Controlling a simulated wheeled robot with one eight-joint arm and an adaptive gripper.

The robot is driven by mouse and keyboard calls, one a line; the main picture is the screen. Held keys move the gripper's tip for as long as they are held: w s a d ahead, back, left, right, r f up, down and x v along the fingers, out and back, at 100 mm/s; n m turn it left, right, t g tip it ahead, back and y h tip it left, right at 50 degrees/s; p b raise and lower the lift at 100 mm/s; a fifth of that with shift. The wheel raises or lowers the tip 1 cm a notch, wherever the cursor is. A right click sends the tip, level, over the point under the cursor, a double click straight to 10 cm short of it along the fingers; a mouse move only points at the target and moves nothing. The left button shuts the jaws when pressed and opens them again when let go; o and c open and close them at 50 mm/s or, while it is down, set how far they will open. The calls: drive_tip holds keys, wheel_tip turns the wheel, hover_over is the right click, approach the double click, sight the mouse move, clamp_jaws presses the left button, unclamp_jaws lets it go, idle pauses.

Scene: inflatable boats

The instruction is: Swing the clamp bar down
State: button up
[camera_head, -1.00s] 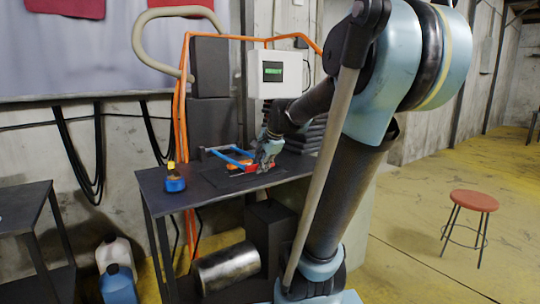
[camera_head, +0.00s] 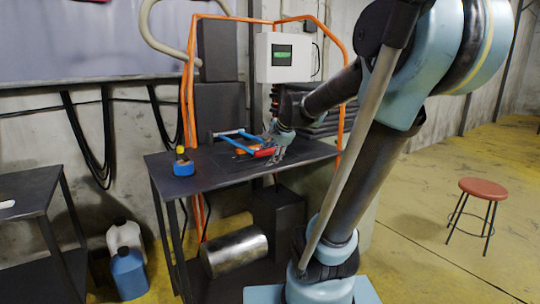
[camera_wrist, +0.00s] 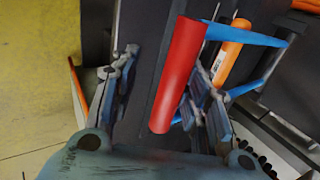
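The clamp bar (camera_head: 238,133) is a blue frame with a red grip (camera_head: 264,153), on the dark table near its back right. In the wrist view the red grip (camera_wrist: 178,75) is large and near, joined to the blue bar (camera_wrist: 245,34). An orange cylinder (camera_wrist: 231,52) lies beside it. My gripper (camera_head: 279,143) is at the red end of the bar. In the wrist view my gripper (camera_wrist: 165,66) has its fingers apart, one on each side of the red grip. A gap shows on the left; contact on the right is unclear.
The dark table (camera_head: 215,184) also holds a blue and yellow item (camera_head: 183,163) at its left. A white box with a green display (camera_head: 284,57) hangs behind. A metal cylinder (camera_head: 235,251) and jugs (camera_head: 128,272) are below.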

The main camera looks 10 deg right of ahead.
drive_tip(key=shift+r, duration=0.1)
drive_tip(key=shift+s+d+r, duration=0.1)
drive_tip(key=shift+s+r, duration=0.1)
drive_tip(key=shift+r, duration=0.25)
drive_tip(key=v, duration=1)
drive_tip(key=shift+s+d+r, duration=0.15)
drive_tip(key=shift+s+r, duration=0.1)
drive_tip(key=shift+s, duration=0.05)
drive_tip(key=s+d+f+n+g+h, duration=0.1)
drive_tip(key=s+d+f+n+g, duration=0.1)
drive_tip(key=s+f+n, duration=0.4)
drive_tip(key=s+d+f+n+g+h, duration=0.1)
drive_tip(key=s+f+n, duration=0.5)
drive_tip(key=s+f, duration=0.7)
wheel_tip(320, 180, down, 7)
drive_tip(key=shift+d+r+n+g+h, duration=0.2)
drive_tip(key=shift+d+n+g+h, duration=0.25)
drive_tip(key=shift+d, duration=0.5)
drive_tip(key=shift+s, duration=0.15)
